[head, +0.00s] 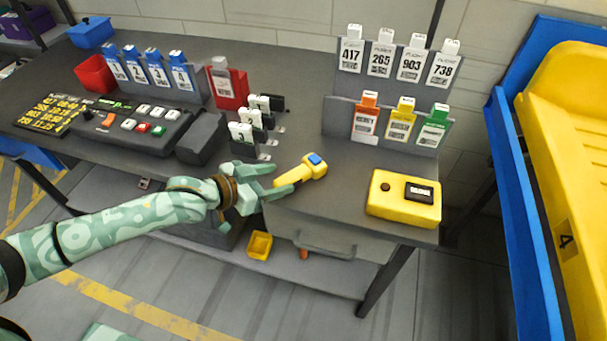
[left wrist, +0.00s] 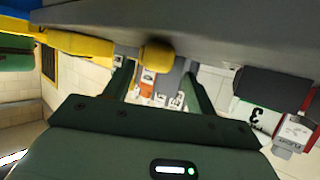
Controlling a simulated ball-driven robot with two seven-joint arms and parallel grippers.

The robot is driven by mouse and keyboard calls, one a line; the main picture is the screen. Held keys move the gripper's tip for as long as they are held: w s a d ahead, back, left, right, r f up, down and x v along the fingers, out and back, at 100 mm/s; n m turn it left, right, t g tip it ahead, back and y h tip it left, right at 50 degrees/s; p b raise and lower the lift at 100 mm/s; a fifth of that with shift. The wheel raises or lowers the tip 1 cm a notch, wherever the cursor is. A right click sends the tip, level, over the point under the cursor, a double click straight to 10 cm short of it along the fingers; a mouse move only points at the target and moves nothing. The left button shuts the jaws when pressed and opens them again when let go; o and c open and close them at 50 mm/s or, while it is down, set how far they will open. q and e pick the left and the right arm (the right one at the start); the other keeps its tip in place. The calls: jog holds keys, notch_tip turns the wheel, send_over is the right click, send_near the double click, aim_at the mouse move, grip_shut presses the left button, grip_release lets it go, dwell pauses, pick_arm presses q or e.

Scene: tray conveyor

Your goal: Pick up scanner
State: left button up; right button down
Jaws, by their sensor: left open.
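The scanner (head: 301,172) is yellow with a blue patch on its head and lies on the grey desk (head: 340,190), its handle toward the front left. My left gripper (head: 283,178) is open and reaches in from the left at the handle end. One finger lies in front of the handle and the other behind it in the head view. In the left wrist view, a yellow rounded end (left wrist: 157,55), likely the scanner's handle, shows between the tips of my left gripper (left wrist: 156,75). I cannot tell whether the fingers touch it. My right gripper is not in view.
A yellow box (head: 404,199) sits right of the scanner. Card holders (head: 262,115) stand close behind the gripper. A rack of labelled cards (head: 395,90) stands at the back. A dark keypad console (head: 130,125) is on the left. A yellow tray (head: 570,150) stands far right.

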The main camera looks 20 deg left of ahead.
aim_at(293, 174)
pick_arm(q)
jog(key=b+x, duration=0.1)
jog(key=x, duration=0.1)
jog(key=b+x, duration=0.1)
jog(key=x, duration=0.1)
jog(key=shift+d+r, duration=0.1)
jog(key=shift+d, duration=0.4)
jog(key=shift+w+d, duration=0.2)
jog(key=shift+w, duration=0.2)
jog(key=shift+c, duration=0.3)
jog(key=c, duration=1)
jog(key=shift+c, duration=0.8)
jog(key=shift+r, duration=0.1)
